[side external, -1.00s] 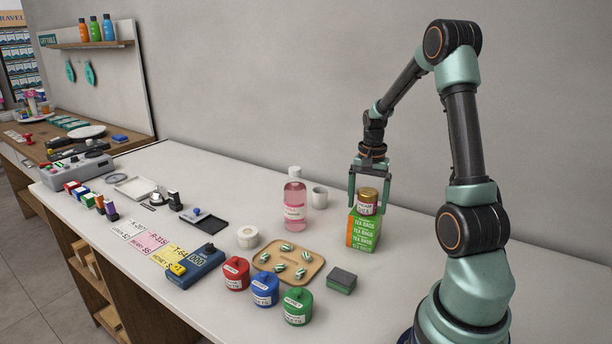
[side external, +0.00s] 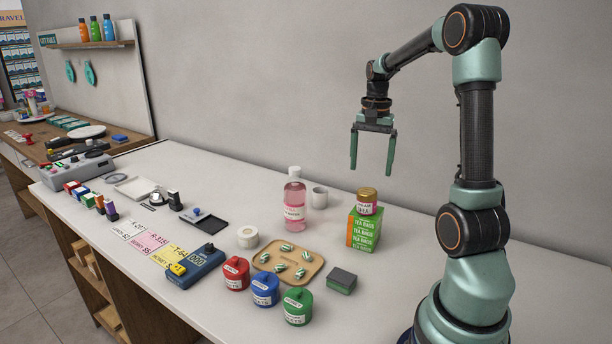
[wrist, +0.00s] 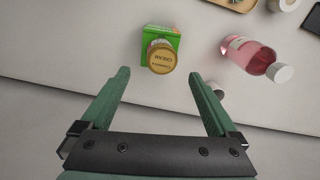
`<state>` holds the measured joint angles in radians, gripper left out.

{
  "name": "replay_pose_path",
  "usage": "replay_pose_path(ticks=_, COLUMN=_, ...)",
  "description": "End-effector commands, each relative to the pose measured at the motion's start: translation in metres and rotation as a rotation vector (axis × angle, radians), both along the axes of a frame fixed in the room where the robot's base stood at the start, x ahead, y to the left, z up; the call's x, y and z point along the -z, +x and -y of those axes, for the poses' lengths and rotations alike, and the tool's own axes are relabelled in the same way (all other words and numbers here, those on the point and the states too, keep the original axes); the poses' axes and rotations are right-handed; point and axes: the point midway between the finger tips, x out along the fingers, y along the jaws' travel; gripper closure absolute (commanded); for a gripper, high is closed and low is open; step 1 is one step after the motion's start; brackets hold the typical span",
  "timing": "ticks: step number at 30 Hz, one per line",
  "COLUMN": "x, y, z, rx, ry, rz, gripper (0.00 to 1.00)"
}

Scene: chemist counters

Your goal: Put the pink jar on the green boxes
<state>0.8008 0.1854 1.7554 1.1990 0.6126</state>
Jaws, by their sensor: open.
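The pink jar (side external: 367,198) has a gold lid and a pale label. It stands upright on top of the green boxes (side external: 363,232), a stack of tea bag boxes with an orange side. In the wrist view the jar's gold lid (wrist: 161,58) is seen from above, with the green box top (wrist: 152,34) behind it. My gripper (side external: 372,172) is open and empty, raised above the jar and apart from it. In the wrist view its two fingers (wrist: 160,78) are spread wide with nothing between them.
A pink bottle (side external: 294,202) and a white mug (side external: 319,197) stand left of the boxes. A wooden tray (side external: 262,268) of wrapped sweets, a sponge (side external: 342,280) and red, blue and green pots (side external: 265,289) are nearer the front. The counter right of the boxes is clear.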

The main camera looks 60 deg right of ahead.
Motion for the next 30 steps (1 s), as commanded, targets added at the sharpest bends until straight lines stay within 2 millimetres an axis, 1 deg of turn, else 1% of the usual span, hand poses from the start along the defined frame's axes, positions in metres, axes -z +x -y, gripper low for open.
replay_pose_path(ticks=1, x=-0.006, y=0.0, z=0.0, rx=0.0, ry=-0.001, rz=0.001, gripper=0.05)
replay_pose_path(ticks=5, x=-0.015, y=0.001, z=-0.003, rx=-0.01, ry=-0.003, rz=0.004, gripper=0.05)
replay_pose_path(ticks=8, x=-0.022, y=0.008, z=-0.019, rx=-0.083, ry=-0.02, rz=0.02, gripper=0.05)
replay_pose_path(ticks=11, x=-0.032, y=0.021, z=-0.055, rx=-0.239, ry=-0.059, rz=0.061, gripper=0.05)
replay_pose_path(ticks=12, x=-0.036, y=0.026, z=-0.074, rx=-0.322, ry=-0.08, rz=0.081, gripper=0.05)
replay_pose_path(ticks=14, x=-0.042, y=0.031, z=-0.105, rx=-0.457, ry=-0.112, rz=0.117, gripper=0.05)
replay_pose_path(ticks=15, x=-0.045, y=0.033, z=-0.126, rx=-0.551, ry=-0.135, rz=0.142, gripper=0.05)
replay_pose_path(ticks=17, x=-0.047, y=0.034, z=-0.155, rx=-0.687, ry=-0.168, rz=0.18, gripper=0.05)
replay_pose_path(ticks=18, x=-0.049, y=0.033, z=-0.174, rx=-0.777, ry=-0.19, rz=0.206, gripper=0.05)
replay_pose_path(ticks=21, x=-0.048, y=0.027, z=-0.217, rx=-0.988, ry=-0.242, rz=0.27, gripper=0.05)
replay_pose_path(ticks=24, x=-0.045, y=0.019, z=-0.25, rx=-1.163, ry=-0.288, rz=0.327, gripper=0.05)
replay_pose_path(ticks=25, x=-0.044, y=0.016, z=-0.258, rx=-1.205, ry=-0.297, rz=0.342, gripper=0.05)
replay_pose_path(ticks=27, x=-0.042, y=0.011, z=-0.273, rx=-1.287, ry=-0.32, rz=0.371, gripper=0.05)
replay_pose_path(ticks=30, x=-0.039, y=0.007, z=-0.285, rx=-1.359, ry=-0.34, rz=0.396, gripper=0.05)
